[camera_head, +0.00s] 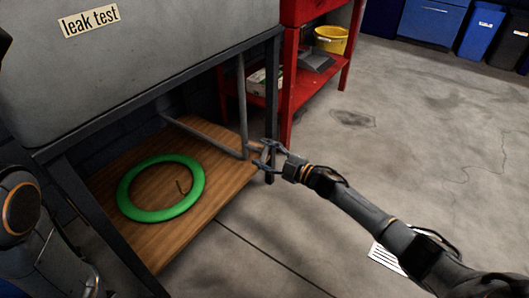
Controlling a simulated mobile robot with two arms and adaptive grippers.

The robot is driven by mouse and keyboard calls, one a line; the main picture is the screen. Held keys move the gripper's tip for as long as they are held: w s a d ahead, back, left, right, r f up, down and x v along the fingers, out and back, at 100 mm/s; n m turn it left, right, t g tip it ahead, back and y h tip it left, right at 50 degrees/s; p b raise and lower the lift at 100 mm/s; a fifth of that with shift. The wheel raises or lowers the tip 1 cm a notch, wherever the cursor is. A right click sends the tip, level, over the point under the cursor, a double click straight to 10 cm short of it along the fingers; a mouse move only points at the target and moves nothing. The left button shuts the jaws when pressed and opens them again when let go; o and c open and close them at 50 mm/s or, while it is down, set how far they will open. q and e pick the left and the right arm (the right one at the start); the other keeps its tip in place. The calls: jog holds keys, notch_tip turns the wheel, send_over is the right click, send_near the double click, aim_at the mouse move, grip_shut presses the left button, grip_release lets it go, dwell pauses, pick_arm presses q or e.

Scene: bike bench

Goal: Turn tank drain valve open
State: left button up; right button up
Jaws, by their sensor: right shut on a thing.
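The grey tank (150,65) with its "leak test" label (90,20) stands on a dark metal frame at the upper left. A grey drain pipe (241,105) drops below the tank and meets a bend above the shelf's right side. My right gripper (264,153) is at this low bend, beside the frame's right front leg. It is shut on the drain valve, which is small here and mostly hidden by the fingers. The valve's exact angle cannot be told. My left gripper is not in view.
A green ring, like a tyre or tube (190,204), lies on the wooden shelf (165,250) under the tank. A red cart (310,97) with a yellow bucket (330,41) stands behind. The concrete floor at right is mostly clear.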

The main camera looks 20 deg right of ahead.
jog(key=n, duration=0.5)
jog(key=shift+a+f, duration=0.1)
jog(key=shift+f, duration=0.05)
jog(key=shift+n+b, duration=0.3)
dwell(0.3)
jog(key=o, duration=1.2)
jog(key=shift+c, duration=0.2)
jog(key=v, duration=1.2)
